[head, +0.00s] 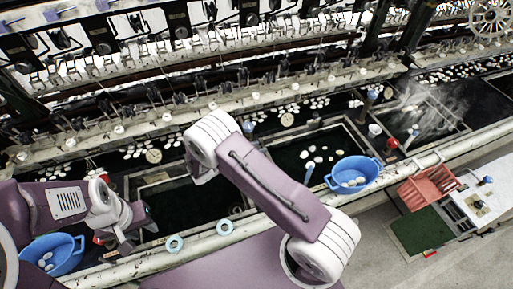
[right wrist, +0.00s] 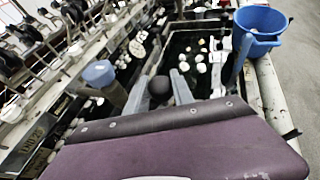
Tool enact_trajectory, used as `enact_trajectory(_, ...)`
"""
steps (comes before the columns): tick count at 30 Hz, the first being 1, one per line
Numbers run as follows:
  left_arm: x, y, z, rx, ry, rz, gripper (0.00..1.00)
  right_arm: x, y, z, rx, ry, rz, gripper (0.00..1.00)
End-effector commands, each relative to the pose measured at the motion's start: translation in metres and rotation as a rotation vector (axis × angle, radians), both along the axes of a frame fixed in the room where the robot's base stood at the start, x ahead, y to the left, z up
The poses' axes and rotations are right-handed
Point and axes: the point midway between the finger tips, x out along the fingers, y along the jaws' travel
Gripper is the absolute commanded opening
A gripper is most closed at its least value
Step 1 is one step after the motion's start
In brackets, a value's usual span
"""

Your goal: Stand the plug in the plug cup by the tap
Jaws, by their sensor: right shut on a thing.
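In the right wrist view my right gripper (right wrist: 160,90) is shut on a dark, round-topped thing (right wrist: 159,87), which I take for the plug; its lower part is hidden. A blue-topped post (right wrist: 100,74), possibly the tap, stands just left of the fingers. In the head view a blue top (head: 248,126) shows just right of my right wrist, and my right fingers and the plug are hidden behind the arm. I cannot pick out the plug cup with certainty. My left gripper (head: 143,218) is over the left basin's near edge; its finger gap is unclear.
A blue basket (head: 354,174) with pale cocoons hangs at the near rim, and another (head: 52,255) is at lower left. Light blue rings (head: 174,243) lie on the front ledge. A red crate (head: 428,187) stands at right. The dark middle basin (head: 310,148) holds floating cocoons.

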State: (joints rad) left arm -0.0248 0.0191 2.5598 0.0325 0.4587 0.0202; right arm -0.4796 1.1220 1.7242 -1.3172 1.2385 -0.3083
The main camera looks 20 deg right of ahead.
Motion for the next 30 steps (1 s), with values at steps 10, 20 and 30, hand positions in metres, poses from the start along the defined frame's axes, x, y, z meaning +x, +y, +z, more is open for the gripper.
enact_trajectory(10, 0.000, 0.000, -0.006, 0.000, 0.000, 0.000, 0.36, 0.000, 0.000, -0.007, 0.000, 0.001, -0.001, 0.43)
enact_trajectory(20, 0.000, 0.000, -0.005, 0.000, 0.000, 0.000, 0.36, 0.000, 0.000, -0.006, 0.000, 0.001, -0.001, 0.50)
enact_trajectory(30, 0.000, 0.000, -0.021, 0.000, 0.001, 0.000, 0.36, -0.018, 0.056, 0.020, 0.003, -0.003, 0.006, 0.50)
